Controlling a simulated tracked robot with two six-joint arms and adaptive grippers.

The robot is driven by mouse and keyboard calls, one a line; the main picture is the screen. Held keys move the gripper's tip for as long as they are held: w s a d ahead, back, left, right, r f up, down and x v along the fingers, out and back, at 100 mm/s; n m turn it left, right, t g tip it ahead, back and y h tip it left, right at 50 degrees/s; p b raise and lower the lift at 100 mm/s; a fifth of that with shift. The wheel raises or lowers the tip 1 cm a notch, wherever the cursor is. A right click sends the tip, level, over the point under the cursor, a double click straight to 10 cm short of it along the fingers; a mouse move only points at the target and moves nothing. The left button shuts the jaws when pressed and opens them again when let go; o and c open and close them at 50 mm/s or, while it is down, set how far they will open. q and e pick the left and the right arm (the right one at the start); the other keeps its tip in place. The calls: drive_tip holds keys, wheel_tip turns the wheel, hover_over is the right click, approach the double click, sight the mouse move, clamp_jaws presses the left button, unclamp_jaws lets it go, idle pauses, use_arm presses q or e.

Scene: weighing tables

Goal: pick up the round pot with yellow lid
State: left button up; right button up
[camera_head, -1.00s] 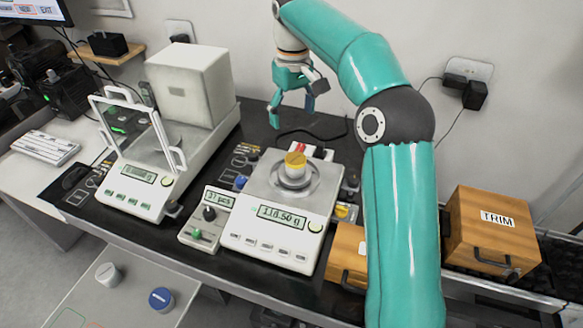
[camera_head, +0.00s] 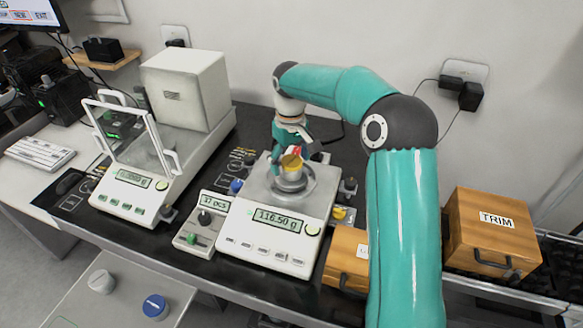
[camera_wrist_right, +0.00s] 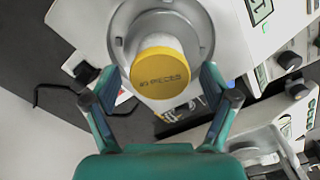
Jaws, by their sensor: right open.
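The round pot with yellow lid (camera_head: 291,164) stands upright on the round pan of the front balance (camera_head: 262,238), whose display reads about 116.50 g. The lid fills the middle of the right wrist view (camera_wrist_right: 160,70), with lettering on top. My right gripper (camera_head: 290,150) is at the pot, just behind it in the head view. In the right wrist view its two open fingers (camera_wrist_right: 160,78) lie one on each side of the pot, and I see no clear contact. The far finger is partly hidden in the head view. My left gripper is not in view.
A larger balance with a glass draft shield (camera_head: 130,135) and a white box-shaped housing (camera_head: 188,88) stands to the left. A small counter box (camera_head: 203,228) sits beside the front balance. A wooden TRIM box (camera_head: 492,235) is at the right. Grey and blue-topped pots stand front left.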

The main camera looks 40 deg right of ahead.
drive_tip(key=shift+f, duration=0.4)
drive_tip(key=c, duration=1.4)
drive_tip(key=shift+r, duration=0.1)
drive_tip(key=shift+c, duration=0.2)
